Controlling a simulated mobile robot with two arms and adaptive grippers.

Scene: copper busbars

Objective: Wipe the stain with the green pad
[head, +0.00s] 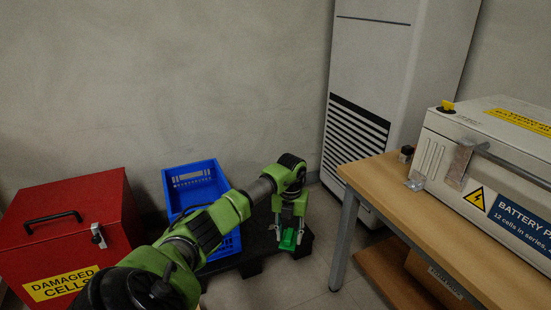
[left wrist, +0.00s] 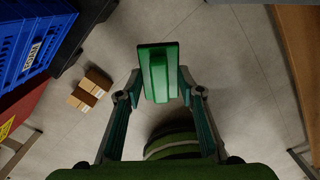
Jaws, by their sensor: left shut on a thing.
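My left gripper (head: 288,229) hangs down between the blue crate and the wooden table. It is shut on the green pad (head: 287,239), held by a raised grip. In the left wrist view the green pad (left wrist: 158,72) sits between the two fingers of my left gripper (left wrist: 158,88), above the grey floor. No stain can be made out in either view. My right gripper does not show.
A wooden table (head: 377,177) with a battery pack (head: 450,145) stands right. A blue crate (head: 174,180) sits on a black pallet (head: 250,262) beside a red box (head: 112,215). Small brown boxes (left wrist: 91,90) show in the left wrist view. A white cabinet (head: 375,75) stands behind.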

